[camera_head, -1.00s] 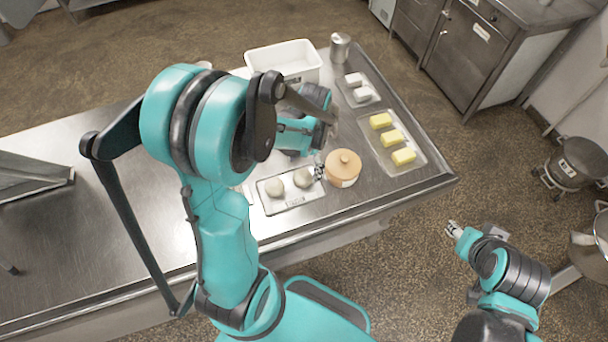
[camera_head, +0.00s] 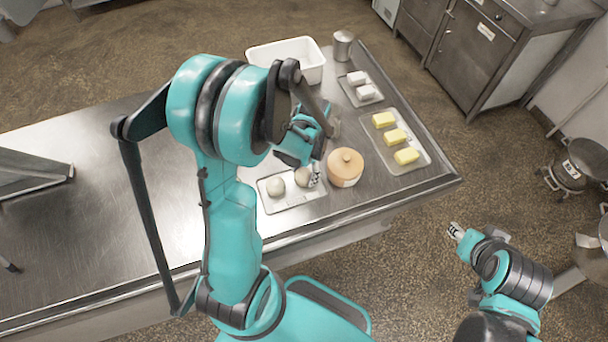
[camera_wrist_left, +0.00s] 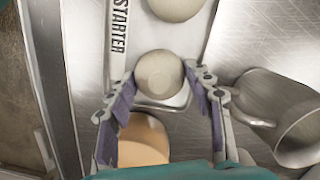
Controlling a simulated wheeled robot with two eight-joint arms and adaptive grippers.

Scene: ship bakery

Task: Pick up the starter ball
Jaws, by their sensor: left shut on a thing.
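Two pale starter balls sit on a small white tray (camera_head: 290,201), which the left wrist view labels STARTER (camera_wrist_left: 118,40). One ball (camera_head: 275,187) is at the tray's left in the head view and partly shows at the top of the left wrist view (camera_wrist_left: 176,5). The other ball (camera_wrist_left: 160,74) is between the fingers of my left gripper (camera_wrist_left: 160,82), which is shut on it at the tray's end. In the head view my left gripper (camera_head: 314,177) partly covers this ball (camera_head: 303,176). My right gripper (camera_head: 456,231) hangs off the table, too small to judge.
A tan lidded pot (camera_head: 345,167) stands just right of the held ball. A metal mug (camera_wrist_left: 280,110) lies close by in the left wrist view. A butter tray (camera_head: 425,158), a smaller tray with white blocks (camera_head: 377,99), a white bin (camera_head: 300,64) and a metal canister (camera_head: 343,46) stand beyond.

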